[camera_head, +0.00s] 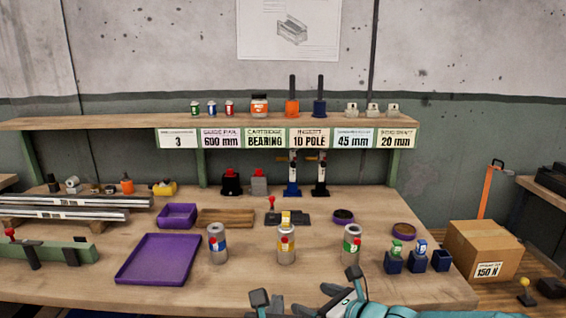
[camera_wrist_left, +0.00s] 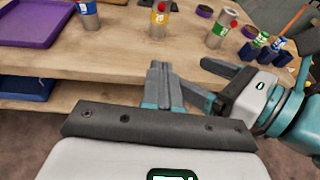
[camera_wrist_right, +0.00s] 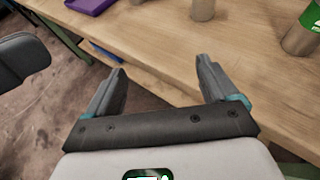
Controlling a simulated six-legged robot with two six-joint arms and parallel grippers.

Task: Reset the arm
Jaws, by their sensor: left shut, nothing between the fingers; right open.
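My left gripper (camera_head: 264,300) is at the bottom of the head view, by the front edge of the workbench. Its fingers are together and empty in the left wrist view (camera_wrist_left: 160,78). My right gripper (camera_head: 341,281) is to its right, with its teal arm coming in from the right. Its fingers are spread and empty in the right wrist view (camera_wrist_right: 163,68). Neither gripper touches any object. The workbench (camera_head: 225,287) lies beyond both grippers.
Three cans stand near the front: blue-labelled (camera_head: 218,246), yellow-labelled (camera_head: 286,250) and green-labelled (camera_head: 351,246). A purple tray (camera_head: 157,262) is at left, with small blue holders (camera_head: 418,262) at right. A shelf (camera_head: 130,122) crosses the back. A cardboard box (camera_head: 482,250) stands beyond the right end.

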